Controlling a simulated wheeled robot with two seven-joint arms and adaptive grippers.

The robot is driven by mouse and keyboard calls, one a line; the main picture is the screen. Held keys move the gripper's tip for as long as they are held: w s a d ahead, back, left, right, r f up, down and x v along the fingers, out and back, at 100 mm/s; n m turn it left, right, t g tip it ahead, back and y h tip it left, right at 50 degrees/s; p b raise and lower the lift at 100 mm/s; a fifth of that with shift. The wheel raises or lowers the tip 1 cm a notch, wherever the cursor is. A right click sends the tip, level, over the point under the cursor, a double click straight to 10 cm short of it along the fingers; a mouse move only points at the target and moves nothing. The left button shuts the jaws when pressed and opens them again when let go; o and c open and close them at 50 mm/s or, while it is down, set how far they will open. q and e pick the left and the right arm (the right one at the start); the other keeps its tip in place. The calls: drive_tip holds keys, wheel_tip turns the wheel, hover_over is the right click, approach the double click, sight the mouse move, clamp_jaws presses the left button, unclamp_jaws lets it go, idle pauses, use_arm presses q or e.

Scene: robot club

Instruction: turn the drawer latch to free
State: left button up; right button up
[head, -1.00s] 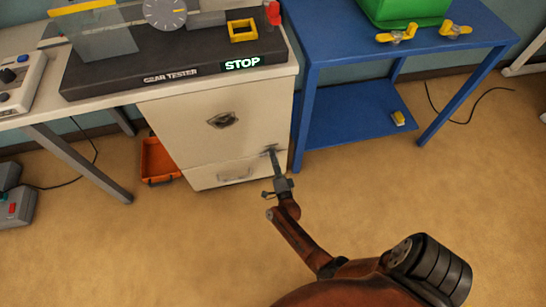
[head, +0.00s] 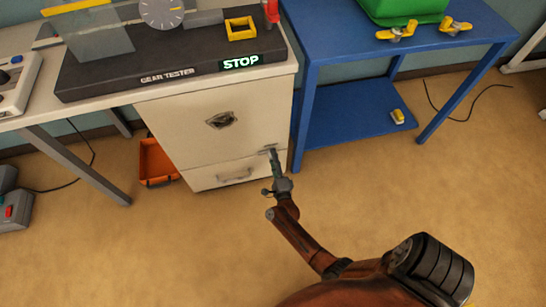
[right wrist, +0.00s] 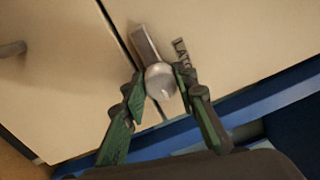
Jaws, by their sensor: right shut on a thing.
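The drawer latch (right wrist: 147,45) shows in the right wrist view as a grey metal bar with a round silver knob (right wrist: 160,80) at its lower end. It lies across the seam between two cream panels, with lettering beside it that is partly hidden. My right gripper (right wrist: 156,88) is shut on the latch, one green-and-black finger on each side of the knob. In the head view my right gripper (head: 270,155) meets the cabinet front at its right side and hides most of the latch. The lower drawer (head: 218,176) looks closed, with a metal handle (head: 235,176). My left gripper is not seen.
The cream cabinet (head: 165,112) carries a black gear tester (head: 120,82) with a lit STOP sign. A blue table (head: 306,110) stands close on the right. An orange bin (head: 157,163) lies on the floor to the left. The floor in front is clear.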

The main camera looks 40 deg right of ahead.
drive_tip(key=shift+s+f, duration=0.1)
drive_tip(key=o, duration=1.2)
drive_tip(key=shift+c, duration=0.2)
drive_tip(key=v, duration=0.7)
drive_tip(key=shift+s+a, duration=0.1)
drive_tip(key=shift+s, duration=0.05)
drive_tip(key=shift+s, duration=0.1)
